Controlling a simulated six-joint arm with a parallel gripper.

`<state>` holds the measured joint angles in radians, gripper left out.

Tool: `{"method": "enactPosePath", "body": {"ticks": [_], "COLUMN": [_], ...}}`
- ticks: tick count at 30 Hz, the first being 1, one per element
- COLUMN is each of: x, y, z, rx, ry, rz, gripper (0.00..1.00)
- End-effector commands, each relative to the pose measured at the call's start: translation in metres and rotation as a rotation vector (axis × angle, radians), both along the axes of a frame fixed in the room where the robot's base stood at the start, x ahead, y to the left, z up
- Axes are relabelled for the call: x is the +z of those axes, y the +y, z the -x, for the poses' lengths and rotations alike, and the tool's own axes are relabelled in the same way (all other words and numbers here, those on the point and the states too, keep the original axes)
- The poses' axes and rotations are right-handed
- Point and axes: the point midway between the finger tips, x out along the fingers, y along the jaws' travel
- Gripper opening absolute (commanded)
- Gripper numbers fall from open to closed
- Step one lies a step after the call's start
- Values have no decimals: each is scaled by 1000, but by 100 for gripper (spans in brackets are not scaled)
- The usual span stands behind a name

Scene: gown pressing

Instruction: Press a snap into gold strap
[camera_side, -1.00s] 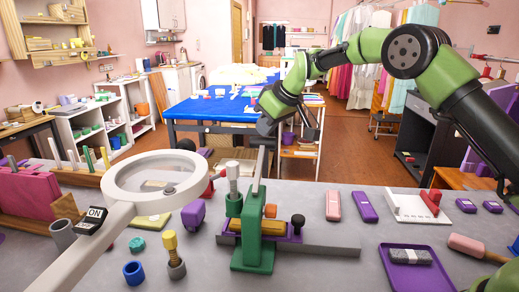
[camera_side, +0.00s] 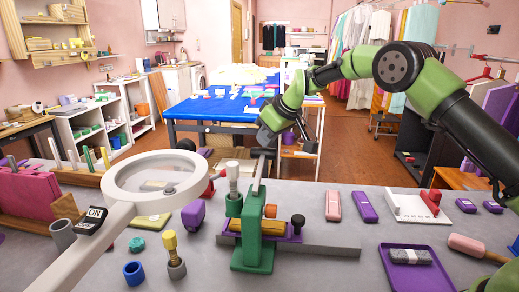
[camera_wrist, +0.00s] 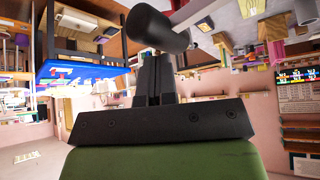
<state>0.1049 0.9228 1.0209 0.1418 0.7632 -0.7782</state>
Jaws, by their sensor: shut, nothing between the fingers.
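The green press (camera_side: 254,257) stands on the grey bench with a long grey lever (camera_side: 258,174) rising behind it. The gold strap (camera_side: 249,227) lies in the purple holder (camera_side: 293,238) on the press. I cannot make out a snap on it. My gripper (camera_wrist: 154,78) is shut and empty. In the wrist view its fingertips point at a thick black cylindrical grip (camera_wrist: 153,28), close to it or touching; I cannot tell which. In the side view my wrist hangs just above the lever's upper end, and the fingertips are not clear.
A white ring magnifier (camera_side: 155,177) stands at front left of the press. A purple tray (camera_side: 418,286) holds a grey bundle at right. Yellow-topped and blue pieces stand at left front. Pink and purple blocks (camera_side: 362,207) lie right of the press.

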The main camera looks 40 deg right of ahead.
Motion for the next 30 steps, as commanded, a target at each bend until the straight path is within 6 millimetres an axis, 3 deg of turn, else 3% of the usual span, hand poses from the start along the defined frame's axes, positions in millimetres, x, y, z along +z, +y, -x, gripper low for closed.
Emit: {"method": "enactPosePath", "body": {"ticks": [6, 20, 30], "x": [-19, -24, -48], "y": [-2, -3, -3], "z": [-2, -2, -2], "rx": [0, 0, 1], "ry": [6, 7, 9], "rz": [-1, 0, -1], "gripper": [0, 0, 0]}}
